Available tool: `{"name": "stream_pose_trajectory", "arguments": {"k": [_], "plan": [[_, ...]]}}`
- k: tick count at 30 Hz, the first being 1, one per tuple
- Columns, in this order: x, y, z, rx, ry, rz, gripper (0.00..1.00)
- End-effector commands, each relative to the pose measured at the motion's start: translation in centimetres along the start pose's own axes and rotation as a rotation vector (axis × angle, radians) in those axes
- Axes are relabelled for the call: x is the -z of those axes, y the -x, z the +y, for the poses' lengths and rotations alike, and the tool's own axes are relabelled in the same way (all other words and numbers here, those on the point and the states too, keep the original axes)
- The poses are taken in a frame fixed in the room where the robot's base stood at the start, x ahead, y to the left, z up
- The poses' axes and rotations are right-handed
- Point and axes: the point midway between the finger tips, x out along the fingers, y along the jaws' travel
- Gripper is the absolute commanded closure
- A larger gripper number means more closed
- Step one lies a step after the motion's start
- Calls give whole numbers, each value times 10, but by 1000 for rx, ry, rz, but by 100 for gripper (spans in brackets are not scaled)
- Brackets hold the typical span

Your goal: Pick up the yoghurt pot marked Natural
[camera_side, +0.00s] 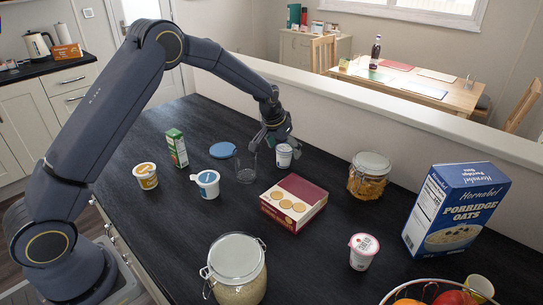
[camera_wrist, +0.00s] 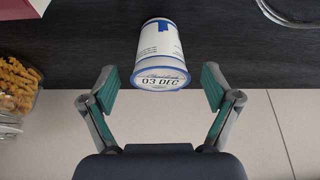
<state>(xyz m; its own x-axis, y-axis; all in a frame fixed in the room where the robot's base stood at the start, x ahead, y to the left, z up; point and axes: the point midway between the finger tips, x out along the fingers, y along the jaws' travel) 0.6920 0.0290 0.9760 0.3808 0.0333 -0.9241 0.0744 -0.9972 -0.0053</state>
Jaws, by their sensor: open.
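A white pot with a blue-rimmed lid and blue marks (camera_side: 284,158) stands on the dark worktop near the low wall. In the wrist view the same pot (camera_wrist: 160,45) shows its lid, printed "03 DEC", towards me; I cannot read "Natural" on it. My gripper (camera_side: 275,142) is at this pot, and in the wrist view its open fingers (camera_wrist: 158,88) are spread on either side of the lid end. Other pots are a yellow-labelled one (camera_side: 146,177), a white-and-blue one (camera_side: 206,185) and a pink-lidded one (camera_side: 363,252); their labels are too small to read.
A clear glass (camera_side: 245,168) stands close left of the pot. A biscuit box (camera_side: 294,203), pasta jar (camera_side: 369,177), oats box (camera_side: 455,210) and large clip-top jar (camera_side: 236,270) stand nearer. A green carton (camera_side: 177,148) and blue disc (camera_side: 222,150) are to the left.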

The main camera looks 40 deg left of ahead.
Motion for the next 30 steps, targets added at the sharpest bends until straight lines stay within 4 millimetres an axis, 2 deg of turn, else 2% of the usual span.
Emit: {"name": "stream_pose_trajectory", "arguments": {"k": [8,27,30], "plan": [[0,-5,0,0,0,1,12],[0,-4,0,0,0,0,78],[0,-4,0,0,0,1,82]]}}
